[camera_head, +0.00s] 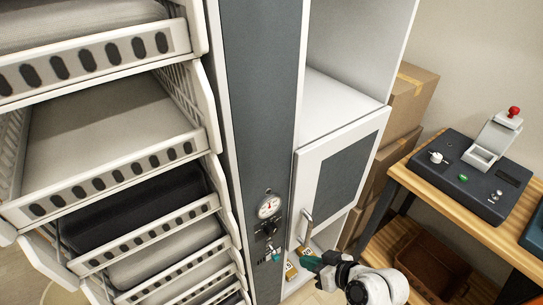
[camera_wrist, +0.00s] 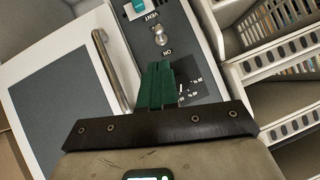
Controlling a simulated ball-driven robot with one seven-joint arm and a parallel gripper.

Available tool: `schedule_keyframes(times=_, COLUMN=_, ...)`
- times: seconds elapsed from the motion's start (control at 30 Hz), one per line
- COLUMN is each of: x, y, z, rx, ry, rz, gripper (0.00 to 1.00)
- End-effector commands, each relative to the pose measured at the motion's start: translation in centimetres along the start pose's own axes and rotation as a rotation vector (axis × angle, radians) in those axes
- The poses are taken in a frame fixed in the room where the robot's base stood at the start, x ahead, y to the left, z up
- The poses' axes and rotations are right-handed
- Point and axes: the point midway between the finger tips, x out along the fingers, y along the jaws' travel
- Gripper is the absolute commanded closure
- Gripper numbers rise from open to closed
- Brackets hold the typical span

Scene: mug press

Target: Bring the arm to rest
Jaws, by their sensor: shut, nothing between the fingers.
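My gripper (camera_head: 311,262) is in front of the tall cabinet, low in the head view, with my arm reaching in from the bottom right. Its green fingers are together and empty. In the wrist view the gripper (camera_wrist: 158,68) points at the grey panel, below a toggle switch (camera_wrist: 160,36) marked ON and a teal switch (camera_wrist: 137,5) marked VENT. The fingertips lie between the panel and the cabinet door handle (camera_wrist: 108,68). I cannot tell whether they touch anything. The handle also shows in the head view (camera_head: 306,229).
The cabinet door (camera_head: 338,180) looks closed. A pressure gauge (camera_head: 268,206) sits on the grey panel. Slotted trays (camera_head: 100,140) fill the rack at left. At right a wooden table (camera_head: 449,215) bears a black press (camera_head: 470,178) with a red knob. Cardboard boxes (camera_head: 408,100) stand between cabinet and table.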

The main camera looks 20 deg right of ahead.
Motion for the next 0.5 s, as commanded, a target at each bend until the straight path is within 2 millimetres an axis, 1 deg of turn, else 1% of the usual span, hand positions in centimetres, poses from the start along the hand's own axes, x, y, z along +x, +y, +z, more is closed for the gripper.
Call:
schedule_keyframes(times=0.1, x=-0.1, y=0.0, z=0.2, rx=0.0, ry=-0.009, rz=0.001, gripper=1.0)
schedule_keyframes(times=0.17, x=-0.6, y=-0.2, z=0.9, rx=0.002, ry=-0.041, rz=0.006, gripper=1.0)
schedule_keyframes(times=0.27, x=-2.7, y=-0.6, z=3.5, rx=0.011, ry=-0.163, rz=0.036, gripper=1.0)
schedule_keyframes(times=0.3, x=-4.0, y=-0.8, z=4.9, rx=0.022, ry=-0.232, rz=0.058, gripper=1.0)
schedule_keyframes(times=0.37, x=-6.4, y=-0.9, z=7.1, rx=0.044, ry=-0.345, rz=0.107, gripper=1.0)
schedule_keyframes(times=0.4, x=-8.2, y=-1.0, z=8.4, rx=0.064, ry=-0.417, rz=0.148, gripper=1.0)
schedule_keyframes(times=0.47, x=-11.0, y=-1.1, z=10.2, rx=0.099, ry=-0.517, rz=0.213, gripper=1.0)
schedule_keyframes(times=0.5, x=-12.8, y=-1.2, z=11.1, rx=0.123, ry=-0.575, rz=0.257, gripper=1.0)
